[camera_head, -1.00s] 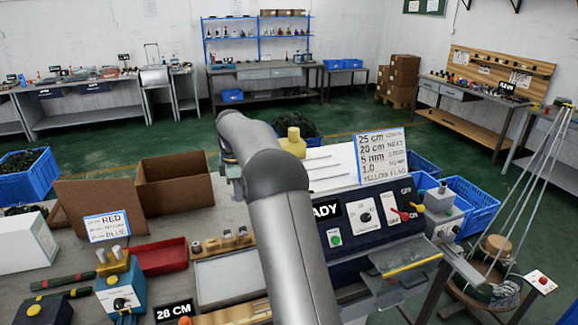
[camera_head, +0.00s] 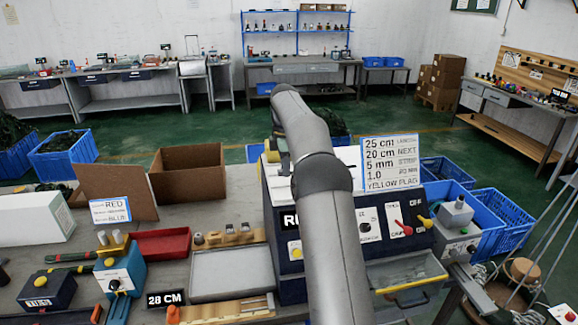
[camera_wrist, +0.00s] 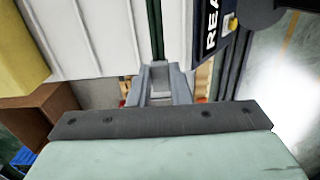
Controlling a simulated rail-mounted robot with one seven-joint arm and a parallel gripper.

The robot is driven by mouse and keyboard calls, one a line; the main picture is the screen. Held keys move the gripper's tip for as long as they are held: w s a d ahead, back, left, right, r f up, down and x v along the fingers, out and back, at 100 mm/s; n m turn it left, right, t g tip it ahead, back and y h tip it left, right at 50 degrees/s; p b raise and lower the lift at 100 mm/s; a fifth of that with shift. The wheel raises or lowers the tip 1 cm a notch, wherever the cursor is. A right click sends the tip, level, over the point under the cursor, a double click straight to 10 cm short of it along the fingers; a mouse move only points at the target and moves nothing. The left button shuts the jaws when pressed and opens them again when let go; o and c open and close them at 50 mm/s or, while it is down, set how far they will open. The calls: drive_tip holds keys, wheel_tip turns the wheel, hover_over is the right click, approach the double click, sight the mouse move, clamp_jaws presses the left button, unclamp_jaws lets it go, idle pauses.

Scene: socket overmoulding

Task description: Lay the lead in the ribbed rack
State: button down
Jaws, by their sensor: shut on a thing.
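My gripper shows in the wrist view (camera_wrist: 158,70), its fingers close together. A thin dark green strip (camera_wrist: 157,25), which looks like the lead, runs away from between the fingertips. The fingers hide how it is gripped. A white surface with several raised ribs (camera_wrist: 88,38), which looks like the ribbed rack, lies just left of the strip. I cannot tell whether strip and surface touch.
A dark blue control panel (camera_head: 283,268) stands right of the white surface. A yellow block (camera_wrist: 20,50) is left of it. A written card (camera_head: 392,163) stands behind the panel. An open cardboard box (camera_head: 190,172), a red tray (camera_head: 160,244) and a grey tray (camera_head: 234,274) are to the left.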

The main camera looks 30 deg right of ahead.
drive_tip(key=shift+d+f+b, duration=0.1)
drive_tip(key=shift+f+b, duration=1.5)
drive_tip(key=shift+f, duration=1.7)
drive_tip(key=c, duration=1.3)
unclamp_jaws()
drive_tip(key=shift+o, duration=0.2)
drive_tip(key=shift+r, duration=0.1)
